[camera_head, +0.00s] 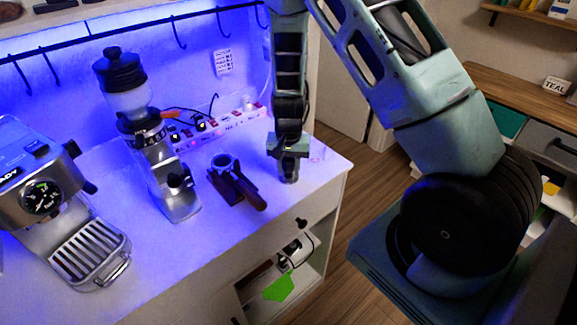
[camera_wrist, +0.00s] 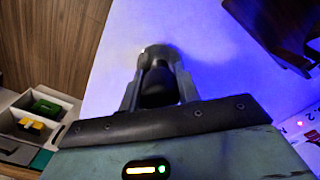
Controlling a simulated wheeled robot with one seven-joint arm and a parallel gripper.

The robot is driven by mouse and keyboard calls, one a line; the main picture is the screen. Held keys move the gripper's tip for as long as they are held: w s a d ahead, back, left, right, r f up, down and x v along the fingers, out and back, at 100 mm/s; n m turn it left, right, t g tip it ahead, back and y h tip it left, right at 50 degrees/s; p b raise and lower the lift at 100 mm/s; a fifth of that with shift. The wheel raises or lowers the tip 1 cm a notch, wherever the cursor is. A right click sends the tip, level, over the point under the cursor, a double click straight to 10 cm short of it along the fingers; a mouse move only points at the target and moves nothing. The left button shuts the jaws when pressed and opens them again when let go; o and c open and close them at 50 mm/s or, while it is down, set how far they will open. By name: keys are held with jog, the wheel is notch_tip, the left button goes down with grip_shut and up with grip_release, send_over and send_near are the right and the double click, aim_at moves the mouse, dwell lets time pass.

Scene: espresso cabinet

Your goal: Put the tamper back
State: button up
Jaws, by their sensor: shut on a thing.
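My gripper (camera_head: 289,156) points straight down over the right end of the white counter, shut on the dark tamper (camera_wrist: 157,84). In the wrist view, the tamper sits between the two fingers of my gripper (camera_wrist: 159,72), its rounded dark body filling the gap. In the head view, only the tamper's lower end (camera_head: 289,174) shows under the fingers, at or just above the counter top; I cannot tell whether it touches. A dark stand with a portafilter (camera_head: 236,184) is to the left of my gripper. Part of a dark brown thing (camera_wrist: 285,25) shows at the wrist view's upper right.
The coffee grinder (camera_head: 160,150) and the espresso machine (camera_head: 50,200) stand further left on the counter (camera_head: 130,215). A power strip (camera_head: 215,127) lies along the back wall. The counter's right edge is close to my gripper. Bare counter lies around the tamper.

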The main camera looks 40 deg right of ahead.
aim_at(288, 159)
jog(key=shift+f, duration=0.15)
jog(key=o, duration=1.2)
jog(key=shift+c, duration=0.2)
notch_tip(288, 159, up, 12)
jog(key=shift+f+b, duration=0.2)
jog(key=shift+b, duration=0.4)
jog(key=shift+a+r, duration=0.15)
jog(key=shift+r, duration=0.1)
jog(key=s+a+r+n+y, duration=0.1)
jog(key=s+a+r+n, duration=0.1)
jog(key=a, duration=0.4)
jog(key=s+a+r+n, duration=0.2)
jog(key=s+a+n, duration=0.1)
jog(key=a, duration=0.3)
jog(key=s+a+r+n, duration=0.2)
jog(key=s+a+n, duration=0.3)
jog(key=s, duration=0.4)
jog(key=s+a+r+n, duration=0.3)
jog(key=s+a+n, duration=0.3)
jog(key=s, duration=0.4)
jog(key=shift+s+a+r, duration=0.15)
jog(key=shift+a+r, duration=0.05)
jog(key=shift+a, duration=0.4)
